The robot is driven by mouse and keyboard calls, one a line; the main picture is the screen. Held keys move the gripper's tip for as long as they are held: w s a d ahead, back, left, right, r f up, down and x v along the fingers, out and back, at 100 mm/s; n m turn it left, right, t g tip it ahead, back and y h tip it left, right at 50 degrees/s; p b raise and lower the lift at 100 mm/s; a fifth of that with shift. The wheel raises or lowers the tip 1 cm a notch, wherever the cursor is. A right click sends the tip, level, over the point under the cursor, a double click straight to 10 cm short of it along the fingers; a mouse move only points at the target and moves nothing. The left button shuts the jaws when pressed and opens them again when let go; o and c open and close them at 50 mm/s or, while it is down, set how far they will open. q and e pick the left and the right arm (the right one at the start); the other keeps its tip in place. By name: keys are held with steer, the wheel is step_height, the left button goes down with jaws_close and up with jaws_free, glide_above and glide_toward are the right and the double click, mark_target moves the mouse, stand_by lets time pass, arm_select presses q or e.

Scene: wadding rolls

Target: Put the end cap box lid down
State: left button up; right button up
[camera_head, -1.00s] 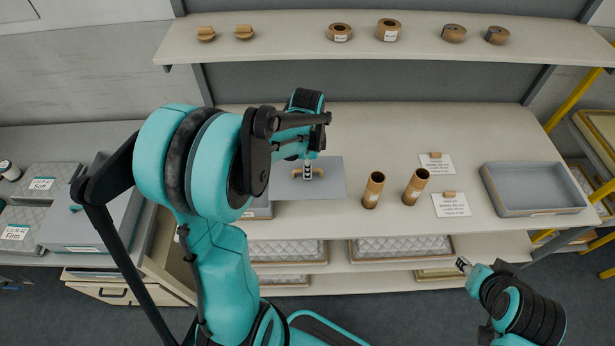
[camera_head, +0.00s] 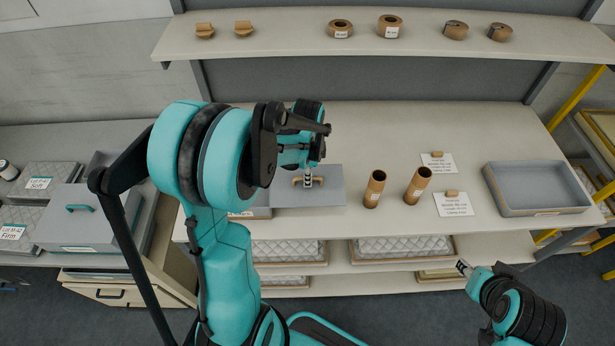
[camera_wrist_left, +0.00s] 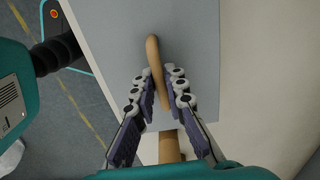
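The end cap box lid (camera_head: 330,189) is a flat grey panel with a wooden handle (camera_head: 317,182), near the front edge of the table, left of centre. It lies level; I cannot tell whether it touches the table. My left gripper (camera_head: 307,182) is at the handle, pointing down. In the left wrist view my left gripper (camera_wrist_left: 166,88) has its fingers apart on either side of the wooden handle (camera_wrist_left: 153,62), with a gap visible on the right, over the lid (camera_wrist_left: 195,45). My right gripper (camera_head: 463,267) is low at the front right, away from the table; its fingers are too small to read.
Two cardboard tubes (camera_head: 374,189) (camera_head: 417,186) stand right of the lid. Two label cards (camera_head: 438,163) (camera_head: 453,204) lie farther right, then an open grey tray (camera_head: 535,187). A grey box (camera_head: 250,212) sits left of the lid. The table behind is clear. Rolls sit on the upper shelf.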

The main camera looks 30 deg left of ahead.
arm_select(q)
steer(key=shift+o, duration=0.7)
steer(key=shift+r, duration=0.25)
step_height(320, 180, up, 12)
steer(key=r+p, duration=0.1)
steer(key=p, duration=0.3)
steer(key=s+d+r+n+t, duration=0.2)
steer(key=s+d+n+t, duration=0.5)
steer(key=s+d+n, duration=0.3)
steer(key=shift+s+d+r+n, duration=0.3)
steer(key=shift+s+n, duration=0.25)
steer(key=shift+n, duration=0.25)
steer(key=shift+f, duration=0.1)
